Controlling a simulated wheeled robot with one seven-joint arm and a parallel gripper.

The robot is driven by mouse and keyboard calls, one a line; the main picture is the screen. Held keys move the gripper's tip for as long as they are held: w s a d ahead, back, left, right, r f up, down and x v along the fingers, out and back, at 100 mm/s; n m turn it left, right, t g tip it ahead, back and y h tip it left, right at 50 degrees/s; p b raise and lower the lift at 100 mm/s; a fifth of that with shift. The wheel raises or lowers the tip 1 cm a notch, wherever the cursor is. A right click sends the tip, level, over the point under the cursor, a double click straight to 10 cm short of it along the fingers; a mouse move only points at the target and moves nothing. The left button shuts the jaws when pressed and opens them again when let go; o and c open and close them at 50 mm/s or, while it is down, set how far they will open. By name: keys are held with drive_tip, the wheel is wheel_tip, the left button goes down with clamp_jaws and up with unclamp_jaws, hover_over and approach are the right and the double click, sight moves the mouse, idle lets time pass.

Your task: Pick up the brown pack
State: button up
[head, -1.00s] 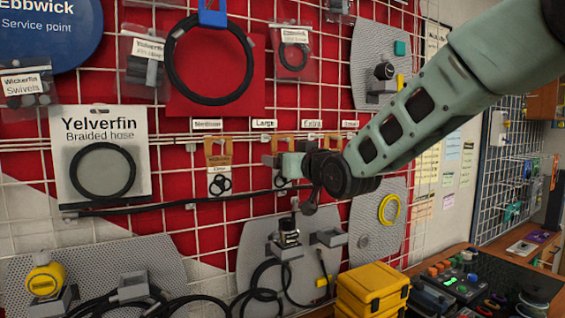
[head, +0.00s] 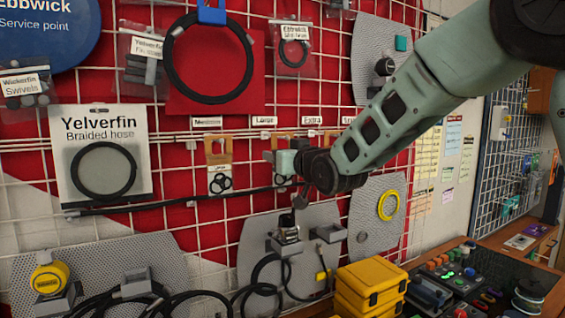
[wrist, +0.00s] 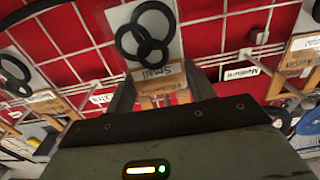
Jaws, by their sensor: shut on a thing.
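The brown pack (wrist: 160,97) has a brown card top and a clear bag with black rings (wrist: 146,32).
More brown packs hang on both sides in the wrist view, one at the right (wrist: 300,52). A Yelverfin braided hose pack (head: 100,155) hangs at the left. Yellow cases (head: 370,290) and a hose fixture (head: 287,240) stand below the gripper.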

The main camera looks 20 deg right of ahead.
drive_tip(key=shift+r, duration=0.1)
drive_tip(key=shift+r+b, duration=0.6)
drive_tip(key=shift+b, duration=0.1)
drive_tip(key=s+d, duration=0.1)
drive_tip(key=s, duration=0.8)
drive_tip(key=s+d, duration=0.2)
drive_tip(key=s, duration=0.6)
drive_tip(key=shift+s+d, duration=0.25)
drive_tip(key=shift+s, duration=0.1)
